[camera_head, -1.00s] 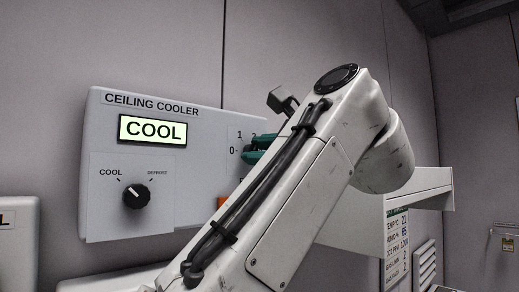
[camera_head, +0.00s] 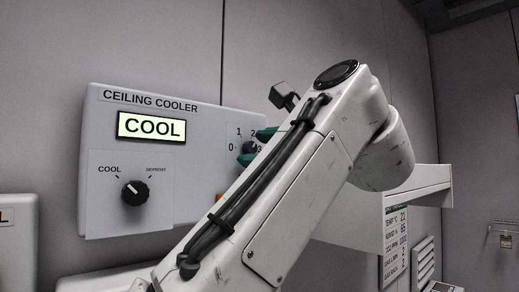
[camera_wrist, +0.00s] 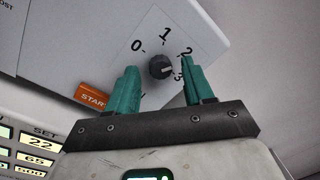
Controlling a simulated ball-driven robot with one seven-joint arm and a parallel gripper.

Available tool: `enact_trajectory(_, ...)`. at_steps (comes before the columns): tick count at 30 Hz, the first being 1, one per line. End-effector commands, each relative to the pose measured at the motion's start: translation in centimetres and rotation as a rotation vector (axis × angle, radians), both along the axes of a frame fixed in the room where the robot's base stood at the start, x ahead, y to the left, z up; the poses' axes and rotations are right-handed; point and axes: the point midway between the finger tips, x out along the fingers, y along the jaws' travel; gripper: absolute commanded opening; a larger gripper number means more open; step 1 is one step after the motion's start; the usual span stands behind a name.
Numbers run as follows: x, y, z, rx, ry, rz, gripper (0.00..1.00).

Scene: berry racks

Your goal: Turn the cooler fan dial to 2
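The fan dial (camera_wrist: 159,66) is a small black knob on the grey ceiling cooler panel (camera_wrist: 99,48), ringed by the figures 0, 1, 2 and 3. Its light mark seems to lie on the right side, toward 3. In the head view the fan dial (camera_head: 249,148) is partly hidden by my arm. My gripper (camera_wrist: 160,67) is open, with one teal finger on each side of the dial. Gaps show between the fingers and the knob. In the head view only bits of my gripper (camera_head: 257,146) show beside the dial.
A black mode knob (camera_head: 135,193) marked COOL and DEFROST sits on the panel's left, under a lit COOL display (camera_head: 151,127). An orange start button (camera_wrist: 94,98) lies just left of my fingers. A readout board (camera_wrist: 35,150) stands below.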

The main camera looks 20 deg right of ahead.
Motion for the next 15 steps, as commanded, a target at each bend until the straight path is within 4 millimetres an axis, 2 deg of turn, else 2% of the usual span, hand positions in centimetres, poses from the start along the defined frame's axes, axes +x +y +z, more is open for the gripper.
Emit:
enact_trajectory(8, -0.3, 0.0, 0.0, 0.000, -0.003, 0.000, 0.52)
enact_trajectory(11, -1.3, -0.3, -0.2, 0.000, -0.005, 0.000, 0.52)
enact_trajectory(15, -3.7, -1.1, -0.5, 0.002, -0.006, -0.001, 0.52)
